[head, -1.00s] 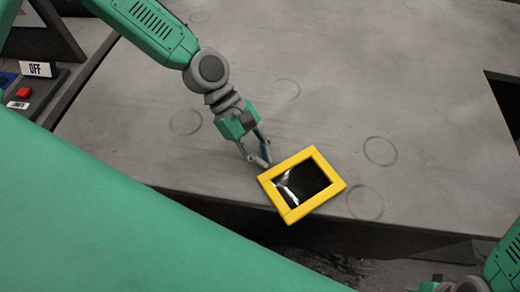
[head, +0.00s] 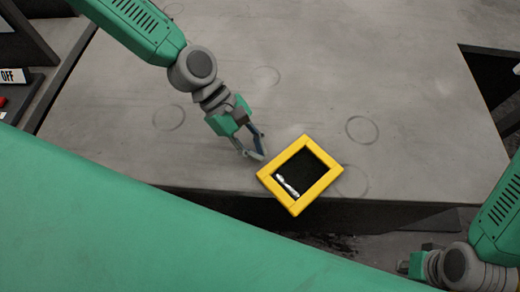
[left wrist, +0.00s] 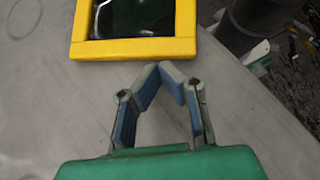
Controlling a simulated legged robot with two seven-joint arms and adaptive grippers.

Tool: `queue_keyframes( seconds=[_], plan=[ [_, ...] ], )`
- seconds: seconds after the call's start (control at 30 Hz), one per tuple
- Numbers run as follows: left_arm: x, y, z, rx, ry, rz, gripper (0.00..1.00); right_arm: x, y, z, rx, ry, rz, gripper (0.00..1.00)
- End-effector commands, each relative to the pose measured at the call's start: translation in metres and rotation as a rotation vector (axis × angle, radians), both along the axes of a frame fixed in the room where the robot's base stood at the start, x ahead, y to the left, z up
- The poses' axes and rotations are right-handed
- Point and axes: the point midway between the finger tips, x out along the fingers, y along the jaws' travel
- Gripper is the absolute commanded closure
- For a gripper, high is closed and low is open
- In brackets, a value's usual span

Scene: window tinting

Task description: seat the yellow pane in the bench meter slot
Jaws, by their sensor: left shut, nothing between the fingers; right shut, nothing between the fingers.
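The yellow pane (head: 326,182), a square yellow frame around dark glass, lies near the front edge of the grey bench, and its lower corner reaches past that edge in the head view. It also shows at the top of the left wrist view (left wrist: 133,49). My left gripper (head: 262,157) is shut and empty, its tips just left of the pane with a small gap in the left wrist view (left wrist: 162,68). My right gripper (head: 404,266) is at the lower right, partly cut off by its own arm, away from the pane. The bench meter slot is not recognisable in these views.
The grey bench top (head: 330,70) is mostly bare, with several faint ring marks. A device with an OFF label (head: 10,76) stands at the left edge. A dark opening (head: 490,75) is at the right. The floor drops away in front of the bench.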

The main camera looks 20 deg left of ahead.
Motion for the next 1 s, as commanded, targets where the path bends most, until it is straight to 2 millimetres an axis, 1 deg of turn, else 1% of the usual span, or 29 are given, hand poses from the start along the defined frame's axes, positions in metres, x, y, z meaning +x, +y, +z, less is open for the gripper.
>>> queue_keyframes(
  seconds=[0.4, 0.57, 0.6, 0.67, 0.7, 1.0],
  plan=[
    [0.019, 0.055, 0.06, -0.001, -0.003, 0.004, 1.0, 0.0, 0.0, 0.0, 0.0, -0.001, 0.0, 1.0],
    [0.023, 0.069, 0.073, 0.001, 0.0, 0.001, 1.0, 0.001, 0.0, 0.0, 0.0, -0.001, 0.0, 1.0],
    [0.024, 0.071, 0.075, 0.0, 0.0, 0.001, 0.86, 0.001, 0.0, 0.0, 0.0, -0.001, 0.0, 1.0],
    [0.024, 0.073, 0.077, 0.001, 0.002, 0.001, 0.65, 0.001, 0.0, 0.0, 0.0, -0.001, 0.0, 1.0],
    [0.024, 0.073, 0.078, 0.0, 0.003, 0.0, 0.62, 0.001, 0.0, 0.0, 0.0, -0.001, 0.0, 1.0],
    [0.023, 0.073, 0.076, 0.002, -0.001, -0.004, 0.62, 0.003, 0.0, -0.001, 0.0, 0.001, 0.0, 1.0]
  ],
)
